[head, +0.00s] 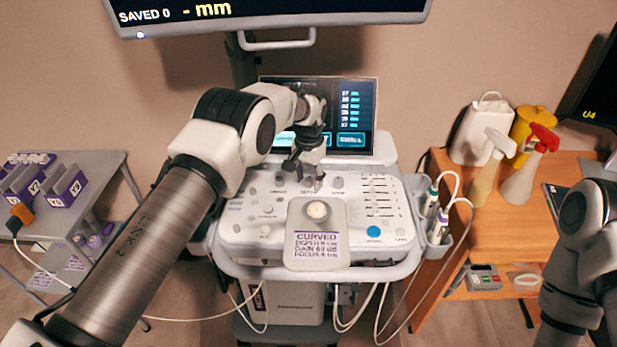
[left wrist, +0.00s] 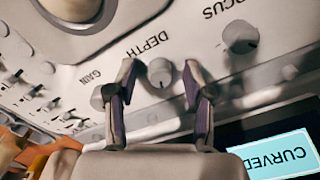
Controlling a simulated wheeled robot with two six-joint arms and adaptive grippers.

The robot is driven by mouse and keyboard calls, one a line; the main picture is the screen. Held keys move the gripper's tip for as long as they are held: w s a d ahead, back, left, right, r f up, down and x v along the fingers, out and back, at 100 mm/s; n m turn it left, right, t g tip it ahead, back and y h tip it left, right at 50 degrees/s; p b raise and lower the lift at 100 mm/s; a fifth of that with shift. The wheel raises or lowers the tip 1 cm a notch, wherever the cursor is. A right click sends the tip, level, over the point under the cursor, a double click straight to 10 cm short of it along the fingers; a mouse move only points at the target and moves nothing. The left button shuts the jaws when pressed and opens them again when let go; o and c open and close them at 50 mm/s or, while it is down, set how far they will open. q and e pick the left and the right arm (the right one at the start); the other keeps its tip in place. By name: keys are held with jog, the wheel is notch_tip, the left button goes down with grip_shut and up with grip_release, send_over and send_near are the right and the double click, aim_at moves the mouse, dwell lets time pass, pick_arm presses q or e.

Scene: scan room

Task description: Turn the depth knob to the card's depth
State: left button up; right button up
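The depth knob (left wrist: 161,72) is a small round grey dial beside the printed word DEPTH on the console (head: 235,215). My left gripper (head: 305,175) points down at the upper part of the panel. In the left wrist view its two fingers (left wrist: 161,68) are open, one on each side of the depth knob, with visible gaps. The card (head: 317,250) leans on the console front and reads CURVED, with depth, gain and focus lines; its depth value is too small to read surely. My right arm shows at the right edge, its gripper out of view.
The focus knob (left wrist: 241,37) and the partly hidden gain knob (left wrist: 97,98) flank the depth knob. A lit screen (head: 357,115) stands behind the panel. A white trackball (head: 317,210) sits above the card. Probes (head: 436,220) hang at the console's right side.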

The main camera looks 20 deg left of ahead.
aim_at(309, 179)
pick_arm(q)
jog(key=shift+r, duration=0.15)
notch_tip(309, 179, up, 7)
jog(key=shift+r, duration=0.15)
dwell(0.5)
